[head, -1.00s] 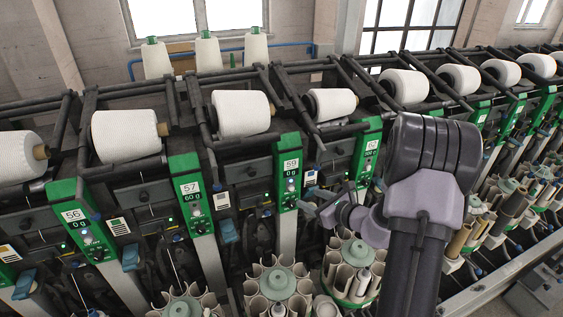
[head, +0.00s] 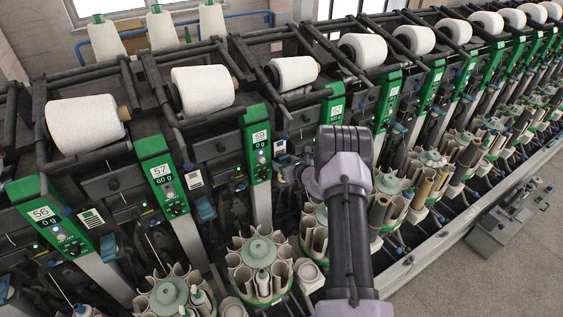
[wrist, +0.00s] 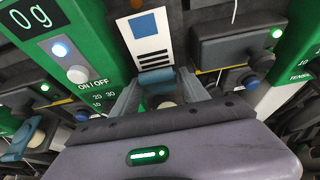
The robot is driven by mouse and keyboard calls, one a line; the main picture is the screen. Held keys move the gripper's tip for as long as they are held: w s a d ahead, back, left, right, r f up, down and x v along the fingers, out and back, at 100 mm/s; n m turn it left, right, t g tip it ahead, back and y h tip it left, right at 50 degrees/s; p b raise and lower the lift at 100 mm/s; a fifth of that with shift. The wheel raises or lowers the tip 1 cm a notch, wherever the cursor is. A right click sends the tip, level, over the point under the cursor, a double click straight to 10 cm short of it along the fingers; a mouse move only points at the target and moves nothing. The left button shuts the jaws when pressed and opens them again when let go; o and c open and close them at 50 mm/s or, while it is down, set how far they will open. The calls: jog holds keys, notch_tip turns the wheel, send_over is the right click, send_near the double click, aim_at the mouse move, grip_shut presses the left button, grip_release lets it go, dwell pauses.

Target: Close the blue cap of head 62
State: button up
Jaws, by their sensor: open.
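In the wrist view a blue cap (wrist: 157,78) sits just below a white label with a blue square. My gripper (wrist: 160,90) is open, with a finger on each side of the cap; I cannot tell whether they touch it. A green panel reading 0 g (wrist: 75,60) is to the left. In the head view my gripper (head: 284,166) is beside the green panel marked 59 (head: 257,145), partly hidden by my wrist. The number on the panel to its right (head: 333,112) is too small to read, so I cannot pick out head 62 for certain.
White yarn cones (head: 203,90) lie along the top of the machine. Round bobbin magazines (head: 262,262) stand below the panels, close under my arm. Another blue cap (wrist: 22,138) is at the left of the wrist view. Open floor (head: 500,265) is at the lower right.

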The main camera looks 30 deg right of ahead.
jog(key=shift+w+f, duration=0.25)
jog(key=shift+w, duration=0.35)
grip_shut()
jog(key=shift+f, duration=0.1)
